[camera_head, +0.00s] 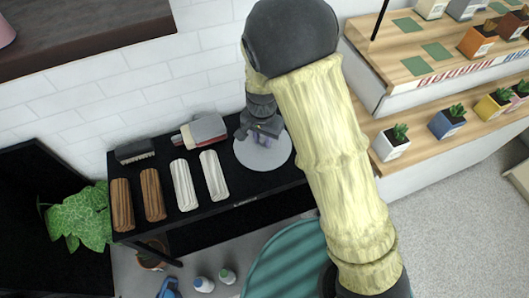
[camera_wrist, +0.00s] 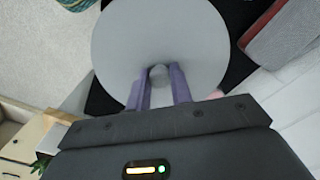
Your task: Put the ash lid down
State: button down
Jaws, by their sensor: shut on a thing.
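The ash lid (camera_head: 262,160) is a flat light-grey disc at the right part of the black table (camera_head: 240,197). It also fills the upper middle of the wrist view (camera_wrist: 160,32), with a small grey knob at its centre. My gripper (camera_head: 262,137) is above the disc, and its two purple fingers (camera_wrist: 159,80) are shut on the knob from either side. The lid looks about level. I cannot tell whether it touches the table top or hangs just above it. My arm hides part of the table's right end.
Left of the lid stand a grey-and-red box (camera_head: 203,131), a dark brush (camera_head: 135,151), two white rolls (camera_head: 184,184) and two brown rolls (camera_head: 153,194). A white wall is behind. Wooden shelves (camera_head: 425,140) with potted plants are at the right.

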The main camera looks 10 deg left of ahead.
aim_at(262, 150)
jog(key=shift+s+a+f, duration=0.1)
jog(key=shift+f, duration=0.35)
notch_tip(262, 150, down, 5)
jog(key=shift+f, duration=0.15)
jog(key=shift+f, duration=0.1)
jog(key=shift+f, duration=1.8)
jog(key=shift+f+b, duration=0.15)
jog(key=shift+b, duration=0.2)
jog(key=c, duration=1.3)
grip_release()
jog(key=shift+o, duration=0.2)
jog(key=shift+s, duration=0.1)
